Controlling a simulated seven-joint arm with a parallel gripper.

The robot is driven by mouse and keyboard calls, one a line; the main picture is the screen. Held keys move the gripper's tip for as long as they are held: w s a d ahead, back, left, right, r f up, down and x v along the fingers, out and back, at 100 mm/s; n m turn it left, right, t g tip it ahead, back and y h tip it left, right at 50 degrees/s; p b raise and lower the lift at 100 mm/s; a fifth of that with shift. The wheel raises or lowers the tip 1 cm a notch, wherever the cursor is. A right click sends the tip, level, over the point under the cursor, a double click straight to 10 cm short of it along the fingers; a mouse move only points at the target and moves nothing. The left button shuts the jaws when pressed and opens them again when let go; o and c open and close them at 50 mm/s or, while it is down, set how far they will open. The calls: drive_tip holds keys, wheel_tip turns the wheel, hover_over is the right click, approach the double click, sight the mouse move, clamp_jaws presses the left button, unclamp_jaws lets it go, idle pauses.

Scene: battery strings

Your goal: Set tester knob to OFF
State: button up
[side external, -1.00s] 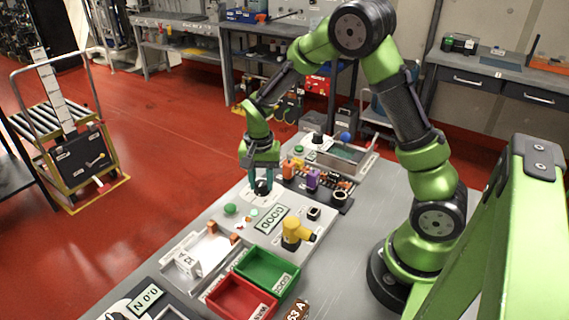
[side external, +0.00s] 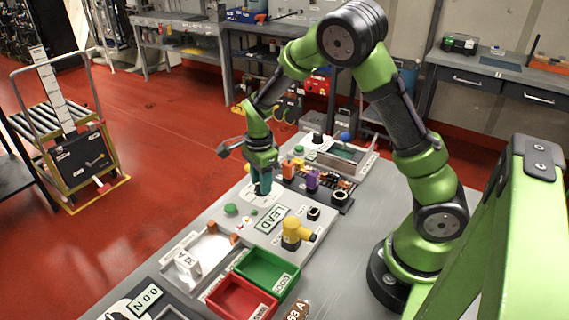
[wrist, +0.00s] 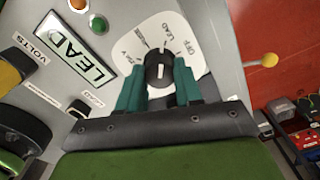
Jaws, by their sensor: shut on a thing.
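The tester knob (wrist: 158,70) is black with a white line, on a white dial plate (wrist: 203,55) in the wrist view. OFF and LEAD labels show on the plate at the upper right of the knob. My gripper (wrist: 158,85) has its two teal fingers on either side of the knob, shut on it. In the side external view my gripper (side external: 262,187) points down at the far-left part of the tester panel, and it hides the knob there. The tester display (side external: 272,220) reads LEAD, as it does in the wrist view (wrist: 74,50).
A green button (side external: 231,210) and a yellow fitting (side external: 293,232) sit on the panel. A green bin (side external: 298,272) and a red bin (side external: 274,309) stand nearer the camera. Orange and purple parts (side external: 312,180) stand close to the right of my gripper.

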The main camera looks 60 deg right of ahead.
drive_tip(key=shift+m, duration=0.5)
drive_tip(key=m, duration=0.4)
drive_tip(key=shift+m, duration=0.9)
drive_tip(key=m, duration=0.3)
drive_tip(key=shift+m, duration=0.4)
drive_tip(key=o, duration=0.9)
drive_tip(key=shift+r, duration=0.1)
